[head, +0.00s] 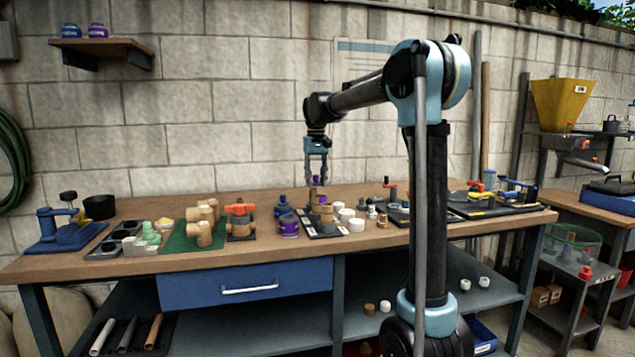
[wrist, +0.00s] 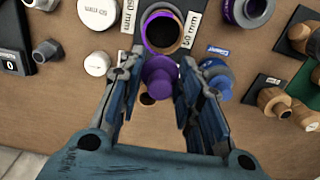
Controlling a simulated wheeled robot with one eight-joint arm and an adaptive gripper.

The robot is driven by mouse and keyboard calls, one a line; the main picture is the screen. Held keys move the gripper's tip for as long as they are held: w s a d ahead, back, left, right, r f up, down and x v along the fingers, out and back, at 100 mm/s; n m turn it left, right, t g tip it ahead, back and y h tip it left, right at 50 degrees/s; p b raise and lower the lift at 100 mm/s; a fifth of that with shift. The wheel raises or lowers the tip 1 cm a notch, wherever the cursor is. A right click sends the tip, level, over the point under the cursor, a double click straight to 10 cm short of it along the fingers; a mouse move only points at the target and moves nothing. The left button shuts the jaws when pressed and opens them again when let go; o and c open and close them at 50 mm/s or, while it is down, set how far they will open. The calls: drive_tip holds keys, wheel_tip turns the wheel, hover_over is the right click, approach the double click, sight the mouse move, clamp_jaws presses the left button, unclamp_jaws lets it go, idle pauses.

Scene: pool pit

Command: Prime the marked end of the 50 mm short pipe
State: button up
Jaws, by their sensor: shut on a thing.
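My gripper (head: 316,170) points down over the bench and is shut on the purple primer cap (wrist: 160,75). The cap also shows between the fingers in the head view (head: 317,182). The short pipe (wrist: 163,30) stands upright in a dark holder beside a "50 mm" label, with purple around its rim. In the head view it is the tan piece (head: 326,214) just below the gripper. In the wrist view the cap overlaps the pipe's near edge; I cannot tell whether they touch. The open purple primer can (wrist: 248,10) stands to the right, also in the head view (head: 288,226).
A blue-topped can (wrist: 215,80) stands close to the right finger. White fittings (head: 356,224) sit right of the holder. A tan valve with an orange handle (head: 240,218) and tan fittings on a green mat (head: 180,240) stand left. The bench's front strip is clear.

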drive_tip(key=shift+s+a, duration=0.1)
drive_tip(key=shift+a, duration=0.15)
drive_tip(key=shift+s+a, duration=0.15)
drive_tip(key=shift+a, duration=0.1)
drive_tip(key=shift+s+a, duration=0.1)
drive_tip(key=shift+s, duration=0.05)
drive_tip(key=shift+s+a, duration=0.2)
drive_tip(key=shift+s+a, duration=0.15)
drive_tip(key=shift+s, duration=0.2)
drive_tip(key=shift+s, duration=0.15)
drive_tip(key=shift+s+a, duration=0.1)
drive_tip(key=shift+s, duration=0.2)
drive_tip(key=shift+s, duration=0.2)
